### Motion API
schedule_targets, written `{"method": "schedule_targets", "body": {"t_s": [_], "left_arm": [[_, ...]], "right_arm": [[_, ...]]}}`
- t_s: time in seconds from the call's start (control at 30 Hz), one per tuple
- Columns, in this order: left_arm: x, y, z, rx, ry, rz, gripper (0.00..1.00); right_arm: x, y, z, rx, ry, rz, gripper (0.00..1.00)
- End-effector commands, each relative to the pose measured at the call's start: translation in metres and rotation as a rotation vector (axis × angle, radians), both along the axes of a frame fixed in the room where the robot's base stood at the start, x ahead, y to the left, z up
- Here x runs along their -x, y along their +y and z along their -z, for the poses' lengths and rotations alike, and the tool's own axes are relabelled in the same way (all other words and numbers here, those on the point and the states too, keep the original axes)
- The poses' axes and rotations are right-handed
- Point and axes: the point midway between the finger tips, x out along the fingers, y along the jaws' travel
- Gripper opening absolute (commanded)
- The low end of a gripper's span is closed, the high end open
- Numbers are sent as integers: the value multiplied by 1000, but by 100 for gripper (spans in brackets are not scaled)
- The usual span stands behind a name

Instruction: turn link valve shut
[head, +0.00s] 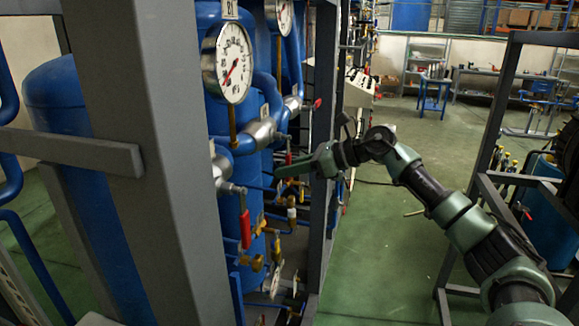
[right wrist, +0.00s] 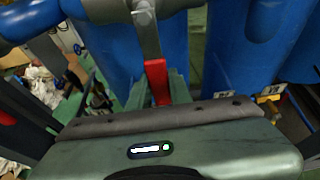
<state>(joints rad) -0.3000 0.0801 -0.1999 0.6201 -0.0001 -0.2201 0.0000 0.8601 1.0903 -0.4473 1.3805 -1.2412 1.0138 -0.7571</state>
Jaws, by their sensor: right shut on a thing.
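My right gripper (head: 290,169) reaches in from the right among the blue pipes in the head view. In the right wrist view its green fingers (right wrist: 158,92) are shut on a red valve handle (right wrist: 156,76), one finger on each side. The handle hangs down from a grey metal lever (right wrist: 146,28), which joins a valve at the top of that view. In the head view a bit of red handle (head: 289,158) shows at the fingertips; the rest is hard to make out. I cannot read a label that names the valve. My left gripper is not in view.
Another red-handled valve (head: 245,228) hangs nearer, left of the gripper. A pressure gauge (head: 228,62) stands above it on blue pipes. A grey post (head: 150,150) fills the left foreground. The green floor (head: 385,240) right of the rack is largely clear.

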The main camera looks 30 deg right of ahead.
Motion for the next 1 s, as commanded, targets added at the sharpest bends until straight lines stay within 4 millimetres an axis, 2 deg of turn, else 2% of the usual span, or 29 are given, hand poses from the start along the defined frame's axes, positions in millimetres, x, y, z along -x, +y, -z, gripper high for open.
{"method": "schedule_targets", "body": {"t_s": [0.5,0.53,0.6,1.0], "left_arm": [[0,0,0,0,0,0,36],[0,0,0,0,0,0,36],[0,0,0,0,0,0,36],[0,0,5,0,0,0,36]], "right_arm": [[1,2,-1,-19,14,0,0],[1,2,-1,-20,13,0,26],[1,2,-1,-18,12,0,42],[5,-4,-1,-14,10,3,42]]}}
